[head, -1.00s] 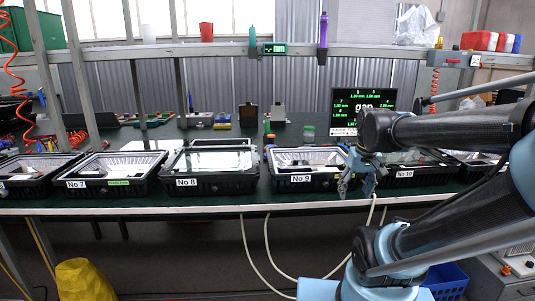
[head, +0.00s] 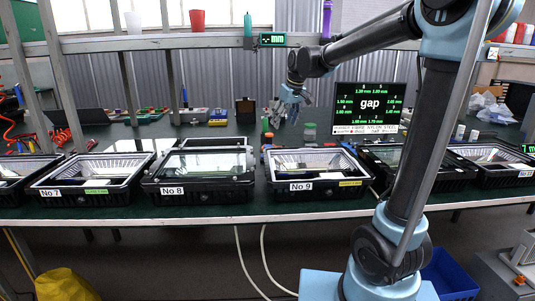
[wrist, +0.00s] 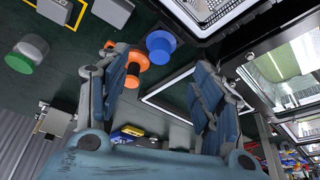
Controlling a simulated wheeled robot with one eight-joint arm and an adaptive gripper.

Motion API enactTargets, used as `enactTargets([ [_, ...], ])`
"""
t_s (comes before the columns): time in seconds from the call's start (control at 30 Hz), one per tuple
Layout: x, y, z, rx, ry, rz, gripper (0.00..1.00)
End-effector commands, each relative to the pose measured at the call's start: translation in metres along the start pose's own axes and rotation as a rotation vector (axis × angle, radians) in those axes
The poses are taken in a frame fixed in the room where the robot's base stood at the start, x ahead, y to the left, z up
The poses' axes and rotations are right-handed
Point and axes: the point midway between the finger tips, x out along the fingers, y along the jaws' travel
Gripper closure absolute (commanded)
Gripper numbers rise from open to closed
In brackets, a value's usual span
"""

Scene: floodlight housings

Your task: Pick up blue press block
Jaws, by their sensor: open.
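The blue press block, a round blue piece with a wider blue rim, shows at the top middle of the wrist view (wrist: 160,42), on the dark green bench. In the head view, it is too small to tell clearly among the small coloured pieces behind case No 9. My gripper (wrist: 168,88) is open and empty, its two blue-grey fingers spread apart. The block lies beyond the fingertips, nearer the left finger, and is not between them. In the head view, my gripper (head: 293,98) hangs above the back of the bench, left of the gap screen.
Orange pieces (wrist: 134,60) stand close to the blue block, partly behind the left finger. A green-topped piece (wrist: 22,57) stands farther left. Floodlight housings No 8 (head: 200,190) and No 9 (head: 318,187) line the front edge. The gap screen (head: 370,103) stands to the right.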

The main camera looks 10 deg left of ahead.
Motion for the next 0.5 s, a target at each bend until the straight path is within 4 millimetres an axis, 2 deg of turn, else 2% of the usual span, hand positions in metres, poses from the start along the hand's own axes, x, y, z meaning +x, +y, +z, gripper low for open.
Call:
enactTargets([
  [0.1, 0.006, -0.012, -0.019, -0.030, 0.006, -0.011, 0.40],
  [0.2, 0.011, -0.018, -0.027, -0.043, 0.009, -0.015, 0.40],
  [0.37, 0.032, -0.023, -0.030, -0.050, 0.009, -0.018, 0.40],
  [0.5, 0.057, -0.026, -0.030, -0.052, 0.009, -0.020, 0.40],
])
